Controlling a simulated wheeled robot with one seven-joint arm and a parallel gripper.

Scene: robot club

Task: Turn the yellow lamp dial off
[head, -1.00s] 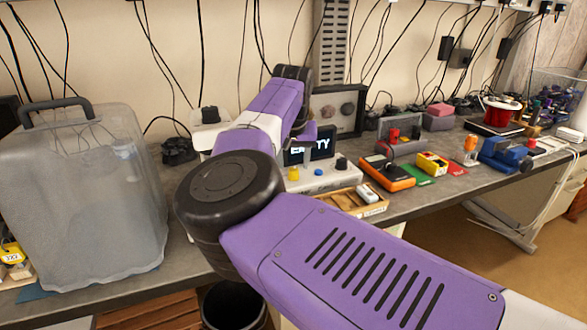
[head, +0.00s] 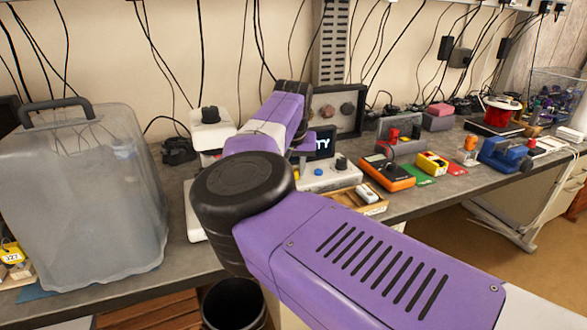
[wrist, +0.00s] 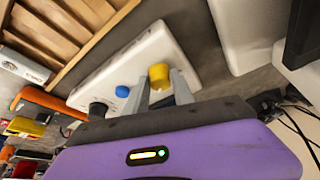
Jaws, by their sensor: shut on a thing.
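The yellow lamp dial (wrist: 159,76) stands on a white control box (wrist: 120,68), with a blue knob (wrist: 122,91) and a black knob (wrist: 98,110) beside it. My gripper (wrist: 163,82) reaches over the box, with its two grey fingers closed on either side of the yellow dial. The dial's pointer mark is too small to read.
A wooden tray (head: 371,207) lies in front of the box. An orange device (head: 387,173) and a yellow-red block (head: 432,163) are to its right. A large translucent container (head: 85,200) stands at left. A black bin (head: 234,305) is below the bench edge.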

